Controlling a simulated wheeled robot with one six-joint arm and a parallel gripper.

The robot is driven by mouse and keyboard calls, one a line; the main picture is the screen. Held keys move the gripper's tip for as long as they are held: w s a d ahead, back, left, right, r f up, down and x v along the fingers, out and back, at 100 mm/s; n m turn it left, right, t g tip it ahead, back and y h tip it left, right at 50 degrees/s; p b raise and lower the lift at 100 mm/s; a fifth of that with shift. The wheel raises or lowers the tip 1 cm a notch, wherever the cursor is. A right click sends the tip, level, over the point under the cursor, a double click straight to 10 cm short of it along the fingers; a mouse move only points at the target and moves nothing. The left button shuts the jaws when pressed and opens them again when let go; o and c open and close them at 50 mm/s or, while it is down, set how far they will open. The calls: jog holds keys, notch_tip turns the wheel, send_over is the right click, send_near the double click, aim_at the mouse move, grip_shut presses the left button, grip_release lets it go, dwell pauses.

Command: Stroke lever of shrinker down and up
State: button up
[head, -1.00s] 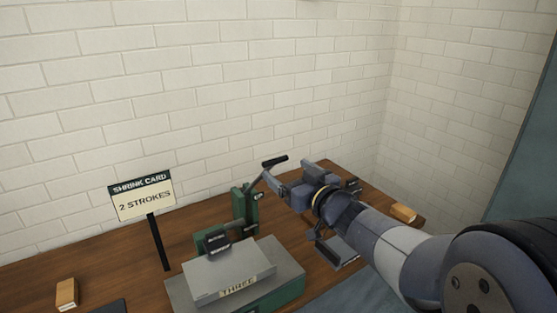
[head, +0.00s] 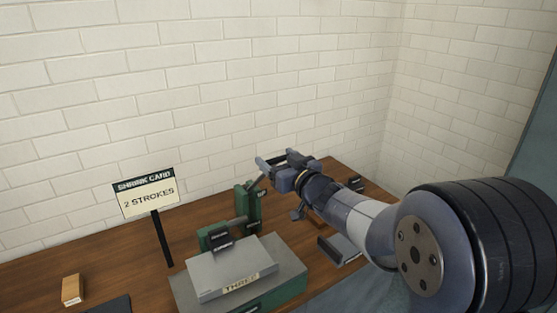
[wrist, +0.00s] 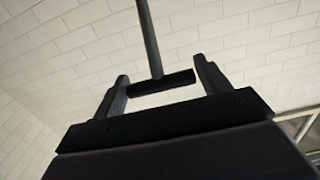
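The green shrinker (head: 247,207) stands on the wooden bench, with its lever (head: 258,184) slanting up to the right. In the head view my gripper (head: 272,160) is at the top of the lever and mostly hides its handle. In the wrist view the lever's dark crossbar handle (wrist: 165,82) lies crosswise between my two spread fingers (wrist: 162,72), its ends close to them. I cannot tell whether they touch. My gripper is open. The shrink card sign (head: 148,194) reads "2 STROKES".
A grey block (head: 230,267) labelled "THREE" sits in front of the shrinker on a grey-topped green base (head: 285,280). A small wooden block (head: 72,289) lies at the left of the bench (head: 120,250). A brick wall (head: 200,90) stands behind.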

jog(key=c, duration=1)
jog(key=s+d+f+t+y+b, duration=0.1)
jog(key=f+b, duration=0.4)
jog(key=b, duration=0.5)
jog(key=s+d+f+t+y+b, duration=0.1)
jog(key=s+d+f+t+b, duration=0.1)
jog(key=b, duration=0.8)
jog(key=s+d+f+t+y+b, duration=0.1)
jog(key=s+d+f+t+b, duration=0.1)
jog(key=s+f+b, duration=0.2)
notch_tip(320, 180, down, 4)
jog(key=shift+s+r+y+b, duration=0.1)
jog(key=shift+r+y+b, duration=0.15)
jog(key=shift+b, duration=2.85)
jog(key=shift+c, duration=0.2)
jog(key=f+b, duration=0.2)
jog(key=b, duration=0.1)
jog(key=shift+s+d+t, duration=0.1)
jog(key=shift+s+t, duration=0.15)
jog(key=shift+t, duration=0.05)
jog(key=shift+s+d+f+b, duration=0.1)
jog(key=shift+s+f+b, duration=0.05)
jog(key=shift+f+b, duration=1.1)
jog(key=o, duration=1.4)
jog(key=shift+r, duration=0.15)
jog(key=v, duration=1.1)
